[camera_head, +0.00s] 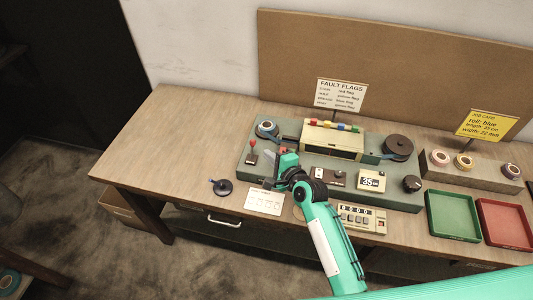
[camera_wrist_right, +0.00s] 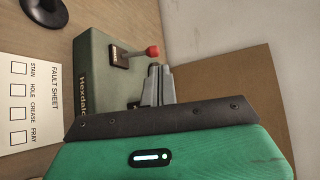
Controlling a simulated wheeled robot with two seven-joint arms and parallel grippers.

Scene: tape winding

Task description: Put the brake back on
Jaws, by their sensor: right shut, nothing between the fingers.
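A lever with a red knob (camera_head: 252,143) stands at the left end of the green winding machine (camera_head: 405,199); I take it for the brake. In the right wrist view its red knob (camera_wrist_right: 152,51) is at the end of a metal rod tilted from a dark base plate. My right gripper (camera_head: 268,159) is just right of the lever, over the machine. In the wrist view its grey fingers (camera_wrist_right: 155,72) are shut and empty, with the tips just short of the knob. I cannot tell whether they touch it. My left gripper is not in view.
The table's left end (camera_head: 150,140) is clear.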

